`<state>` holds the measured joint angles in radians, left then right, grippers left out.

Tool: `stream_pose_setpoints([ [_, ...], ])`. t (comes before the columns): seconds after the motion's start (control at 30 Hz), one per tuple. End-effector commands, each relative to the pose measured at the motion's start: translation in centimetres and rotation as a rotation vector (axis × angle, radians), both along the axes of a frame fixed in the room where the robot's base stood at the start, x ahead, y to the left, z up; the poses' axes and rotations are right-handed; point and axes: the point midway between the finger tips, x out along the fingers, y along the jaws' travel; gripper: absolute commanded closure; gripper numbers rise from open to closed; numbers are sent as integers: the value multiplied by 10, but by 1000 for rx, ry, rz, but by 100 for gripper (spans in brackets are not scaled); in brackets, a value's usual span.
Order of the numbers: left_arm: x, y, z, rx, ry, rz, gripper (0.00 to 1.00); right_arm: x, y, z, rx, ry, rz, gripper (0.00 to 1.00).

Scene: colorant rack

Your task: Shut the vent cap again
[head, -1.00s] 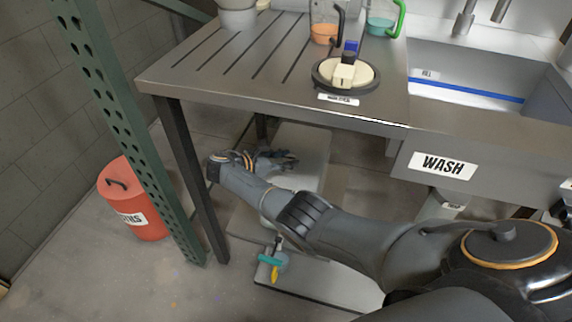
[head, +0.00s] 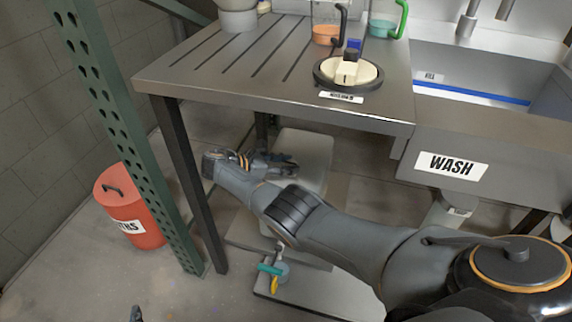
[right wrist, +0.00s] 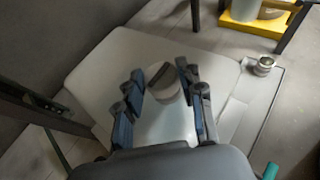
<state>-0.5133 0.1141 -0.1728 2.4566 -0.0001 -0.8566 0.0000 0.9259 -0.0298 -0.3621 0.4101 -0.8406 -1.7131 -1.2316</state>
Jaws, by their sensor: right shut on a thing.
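My right gripper (head: 272,163) is low beside the table, over a pale container (head: 308,143). The pale container (right wrist: 105,58) spreads out below the fingers. I cannot tell whether the cap sits fully down. A small dark tip at the bottom edge of the head view, perhaps my left gripper (head: 137,314), is too cut off to read.
A teal tap with a yellow part (head: 272,270) is near the floor, below my arm. The steel table (head: 215,85) overhangs the container, with a dark leg (head: 190,170) beside it. A red bin (head: 130,208) stands left. A small metal fitting (right wrist: 262,66) lies right of the cap.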

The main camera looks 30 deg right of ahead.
Motion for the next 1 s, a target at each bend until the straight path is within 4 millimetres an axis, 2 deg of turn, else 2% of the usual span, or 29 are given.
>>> stream_pose_setpoints([
  [0.17, 0, 0, 0, 0, 1, 0, 0, 0, -1, 0, -1, -1, -3, 94],
  [0.2, 0, 0, 0, 0, 1, 0, 0, 0, -1, 0, -1, -1, -2, 54],
  [0.27, 0, 0, 0, 0, 1, 0, 0, 0, -1, 0, -1, -1, -2, 42],
  [0.3, 0, 0, 0, 0, 2, 0, 0, 0, -1, 0, -1, -1, -2, 40],
  [0.67, 0, 0, 0, 1, 1, 1, 0, 0, 0, 3, 0, -2, 0, 40],
  [0.87, 0, 0, 0, 1, 1, 1, 0, 0, -1, 20, -1, -4, -1, 40],
  [1.0, 0, 0, 0, 1, 2, 1, 0, 0, -1, 44, -1, -7, -2, 40],
])
